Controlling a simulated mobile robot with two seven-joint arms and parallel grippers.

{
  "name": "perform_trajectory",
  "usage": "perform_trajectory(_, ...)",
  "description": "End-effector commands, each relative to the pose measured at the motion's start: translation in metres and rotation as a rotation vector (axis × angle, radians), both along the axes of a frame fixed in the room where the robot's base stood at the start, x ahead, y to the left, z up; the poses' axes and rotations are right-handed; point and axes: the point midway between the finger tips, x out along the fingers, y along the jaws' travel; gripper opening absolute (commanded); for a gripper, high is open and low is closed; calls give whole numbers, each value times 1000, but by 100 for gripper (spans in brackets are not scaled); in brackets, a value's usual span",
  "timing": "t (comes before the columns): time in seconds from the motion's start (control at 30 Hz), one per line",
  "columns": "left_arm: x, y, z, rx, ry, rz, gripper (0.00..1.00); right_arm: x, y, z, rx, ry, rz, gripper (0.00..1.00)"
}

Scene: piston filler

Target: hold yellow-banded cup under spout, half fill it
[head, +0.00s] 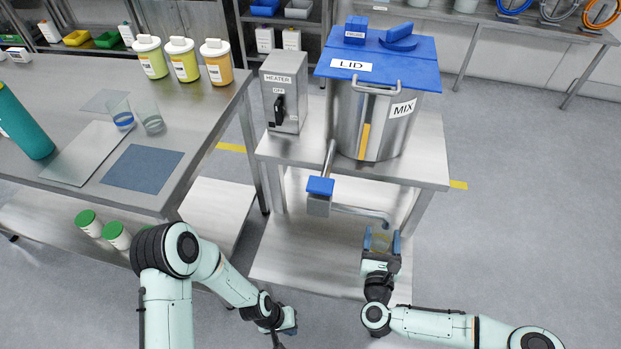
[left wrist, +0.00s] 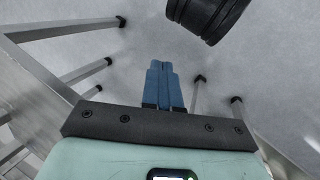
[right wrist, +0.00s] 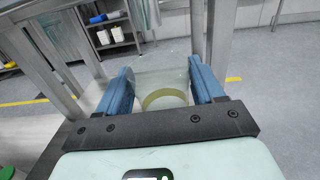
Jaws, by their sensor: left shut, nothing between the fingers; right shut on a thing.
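My right gripper (head: 380,240) is shut on the clear yellow-banded cup (right wrist: 163,88), with blue fingers on both sides of it. In the head view the cup sits just below the open end of the spout (head: 362,211); its fill level is not clear to me. The spout runs from a valve block with a blue top (head: 320,187), fed by a pipe from the steel vessel (head: 400,130). The vessel carries a MIX label and a blue lid (head: 405,65). My left gripper (head: 291,327) is shut and empty, low in front of the stand; its fingers meet in the left wrist view (left wrist: 164,80).
A heater box (head: 285,95) with a knob at OFF stands left of the vessel. The left table (head: 60,85) holds two clear cups (head: 150,118), a teal bottle (head: 25,125), several lidded jars and a blue mat (head: 142,168). Floor to the right is clear.

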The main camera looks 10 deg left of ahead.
Motion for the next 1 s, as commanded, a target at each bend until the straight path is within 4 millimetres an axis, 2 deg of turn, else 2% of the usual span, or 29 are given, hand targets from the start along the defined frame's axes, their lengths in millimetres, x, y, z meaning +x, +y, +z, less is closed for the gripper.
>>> perform_trajectory(0.03,19,-8,14,-19,6,-23,0,0,0,0,0,0,0,38)
perform_trajectory(0.1,36,-17,33,-43,35,-53,0,0,0,0,0,0,0,38)
perform_trajectory(0.17,50,-24,52,-62,61,-78,0,0,0,0,0,0,0,38)
perform_trajectory(0.3,76,-40,104,-93,124,-146,0,0,0,0,0,0,0,38)
perform_trajectory(0.37,85,-45,130,-101,150,-176,0,0,0,0,0,0,0,38)
perform_trajectory(0.57,99,-58,226,-105,242,-278,0,0,0,0,0,0,0,38)
perform_trajectory(0.7,127,-78,294,-188,133,-298,0,0,0,0,0,0,0,38)
perform_trajectory(0.8,140,-93,344,-253,48,-321,0,0,0,0,0,0,0,38)
perform_trajectory(1.0,171,-115,426,-375,-200,-334,0,0,0,0,0,0,0,38)
